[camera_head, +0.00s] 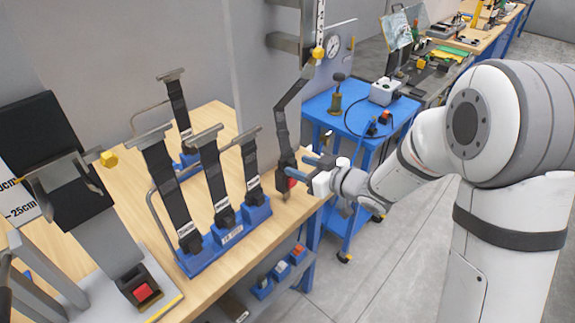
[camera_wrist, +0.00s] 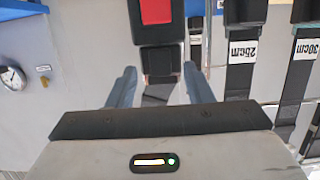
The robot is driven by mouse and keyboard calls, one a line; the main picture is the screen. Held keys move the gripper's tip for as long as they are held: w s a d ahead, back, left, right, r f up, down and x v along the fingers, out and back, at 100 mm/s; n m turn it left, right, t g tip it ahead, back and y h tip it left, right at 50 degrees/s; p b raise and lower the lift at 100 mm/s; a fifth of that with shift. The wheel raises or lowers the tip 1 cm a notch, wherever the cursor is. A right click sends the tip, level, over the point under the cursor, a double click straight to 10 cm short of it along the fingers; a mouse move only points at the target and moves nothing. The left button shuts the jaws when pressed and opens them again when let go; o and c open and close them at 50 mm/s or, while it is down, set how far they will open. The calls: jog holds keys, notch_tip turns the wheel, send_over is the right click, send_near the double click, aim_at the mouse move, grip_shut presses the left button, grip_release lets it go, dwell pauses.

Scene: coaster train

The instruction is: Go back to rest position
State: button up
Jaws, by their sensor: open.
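My gripper (camera_head: 300,167) is open at the right edge of the wooden table, beside an upright black seat-belt-like piece (camera_head: 281,128) with a red button. In the wrist view, the two blue fingers of my gripper (camera_wrist: 160,88) are spread apart. The black piece (camera_wrist: 160,62) and its red button (camera_wrist: 157,11) show between and beyond them. I cannot tell how far the fingers are from it or whether they touch it. My white arm reaches in from the right.
The wooden table (camera_head: 112,270) bears a blue rack (camera_head: 193,263) of several labelled black straps. A larger buckle with a red button (camera_head: 143,292) stands at the left front. A blue cart (camera_head: 338,107) stands behind my arm. Grey floor (camera_head: 400,270) is clear right of the table.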

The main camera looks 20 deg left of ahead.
jog(key=d+r+m+t+h, duration=0.2)
jog(key=d+r+m+h, duration=0.3)
jog(key=d, duration=0.8)
jog(key=d+m+t+h, duration=0.3)
jog(key=d+h, duration=0.4)
jog(key=d, duration=0.5)
jog(key=s+d+m+g+h, duration=0.3)
jog(key=s+d+g, duration=0.1)
jog(key=s+d, duration=0.45)
jog(key=s+m+g+y, duration=0.1)
jog(key=s+g, duration=0.3)
jog(key=s, duration=0.8)
jog(key=shift+s+a+m, duration=0.15)
jog(key=shift+a+m, duration=0.25)
jog(key=shift+m, duration=0.3)
jog(key=shift+f, duration=0.1)
